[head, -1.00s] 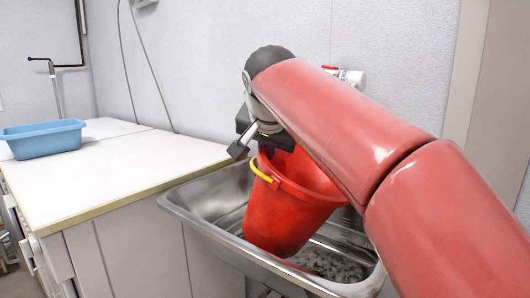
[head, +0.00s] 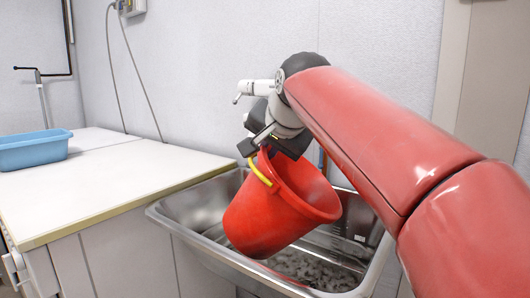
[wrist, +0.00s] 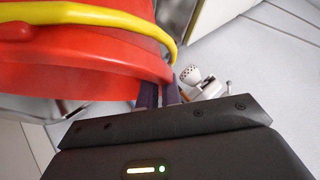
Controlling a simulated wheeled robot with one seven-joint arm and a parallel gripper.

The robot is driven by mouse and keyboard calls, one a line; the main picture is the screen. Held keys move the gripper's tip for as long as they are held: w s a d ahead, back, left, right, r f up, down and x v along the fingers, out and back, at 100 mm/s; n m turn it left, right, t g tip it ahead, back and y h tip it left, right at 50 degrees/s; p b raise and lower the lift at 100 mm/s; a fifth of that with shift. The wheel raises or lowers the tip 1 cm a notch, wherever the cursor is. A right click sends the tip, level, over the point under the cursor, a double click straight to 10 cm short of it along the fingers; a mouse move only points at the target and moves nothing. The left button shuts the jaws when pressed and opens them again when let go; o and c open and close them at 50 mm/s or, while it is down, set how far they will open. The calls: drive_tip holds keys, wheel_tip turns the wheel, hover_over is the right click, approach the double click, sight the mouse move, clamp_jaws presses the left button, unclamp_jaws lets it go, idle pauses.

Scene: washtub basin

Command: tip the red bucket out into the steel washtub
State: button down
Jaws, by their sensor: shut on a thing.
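The red bucket (head: 262,219) hangs tilted over the steel washtub (head: 171,217), its mouth leaning toward the right. Its yellow handle (head: 259,169) lies against the outside near the rim. My gripper (head: 262,147) is shut on the bucket's rim at the upper left. In the wrist view the fingers (wrist: 159,95) meet the red rim, and the bucket (wrist: 85,75) fills the upper left with the yellow handle across it. The inside of the bucket shows only in part, and I cannot tell what it holds. Grey-white material (head: 310,268) lies on the tub's floor.
A white counter (head: 95,187) adjoins the tub on the left, with a blue basin (head: 35,150) at its back. A white tap (head: 254,88) is on the wall just behind my gripper; it also shows in the wrist view (wrist: 200,84). The wall stands close behind the tub.

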drive_tip(key=s+d+r+m+t+y+b, duration=0.1)
drive_tip(key=d+r+m+t+y+b, duration=0.1)
drive_tip(key=d+b, duration=0.3)
drive_tip(key=s+d+r+m+t+y+b, duration=0.2)
drive_tip(key=d+r+m+y+b, duration=0.1)
drive_tip(key=d, duration=0.5)
drive_tip(key=shift+s+r+y+b, duration=0.25)
drive_tip(key=shift+r+y+b, duration=0.4)
drive_tip(key=shift+y+b, duration=0.25)
idle(2.5)
drive_tip(key=shift+d, duration=0.1)
idle(1.1)
